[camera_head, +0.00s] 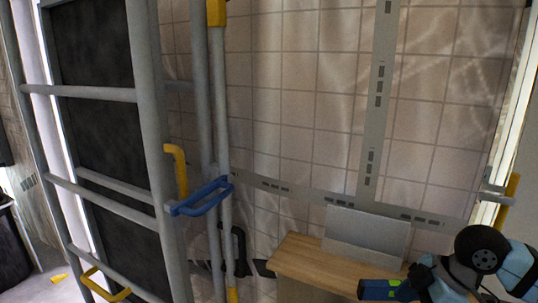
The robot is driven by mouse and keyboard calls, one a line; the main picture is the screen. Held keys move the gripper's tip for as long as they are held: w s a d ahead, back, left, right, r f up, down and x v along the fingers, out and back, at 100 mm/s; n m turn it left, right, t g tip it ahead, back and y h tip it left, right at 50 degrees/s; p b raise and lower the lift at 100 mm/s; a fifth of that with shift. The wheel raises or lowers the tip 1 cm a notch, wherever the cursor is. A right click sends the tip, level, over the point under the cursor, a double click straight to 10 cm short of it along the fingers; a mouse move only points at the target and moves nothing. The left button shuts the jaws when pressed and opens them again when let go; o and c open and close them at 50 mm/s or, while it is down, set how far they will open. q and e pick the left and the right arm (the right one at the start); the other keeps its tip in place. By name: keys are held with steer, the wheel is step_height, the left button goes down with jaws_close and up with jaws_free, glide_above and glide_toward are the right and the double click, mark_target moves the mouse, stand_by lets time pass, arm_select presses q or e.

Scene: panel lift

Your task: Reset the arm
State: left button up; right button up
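My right arm comes in at the bottom right, with blue links and a black round joint. A dark end with a green patch, which seems to be my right gripper (380,289), lies in front of the wooden table. I cannot make out its fingers or whether it is open, and I see nothing clearly held by it. My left arm and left gripper are not in view. A flat grey panel (366,236) stands tilted on the wooden table (305,266), behind my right arm.
A tall grey metal frame (152,110) with rungs fills the left. It has a yellow handle (178,171); a blue handle (200,196) is beside it, and another yellow handle (104,286) is lower down. A tiled wall with slotted metal strips (375,100) stands behind. A yellow handle (508,198) is at the right edge.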

steer(key=w+a+f+m+t+y+p, duration=0.1)
steer(key=a+f+m+t, duration=0.25)
steer(key=f, duration=0.45)
steer(key=a+f+m+t+y+p, duration=0.1)
steer(key=a+f+m+t, duration=0.15)
steer(key=a+f, duration=0.4)
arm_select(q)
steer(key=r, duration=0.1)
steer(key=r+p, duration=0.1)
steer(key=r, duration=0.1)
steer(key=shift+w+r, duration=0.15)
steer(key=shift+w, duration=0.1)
arm_select(e)
steer(key=s+d+f+m+t+h, duration=0.1)
steer(key=s+f+m+t+h, duration=0.2)
steer(key=s+f, duration=1)
steer(key=f+m+h, duration=0.1)
steer(key=m, duration=0.2)
steer(key=shift+s+d+f, duration=0.15)
steer(key=shift+s+f, duration=0.15)
steer(key=shift+f, duration=0.05)
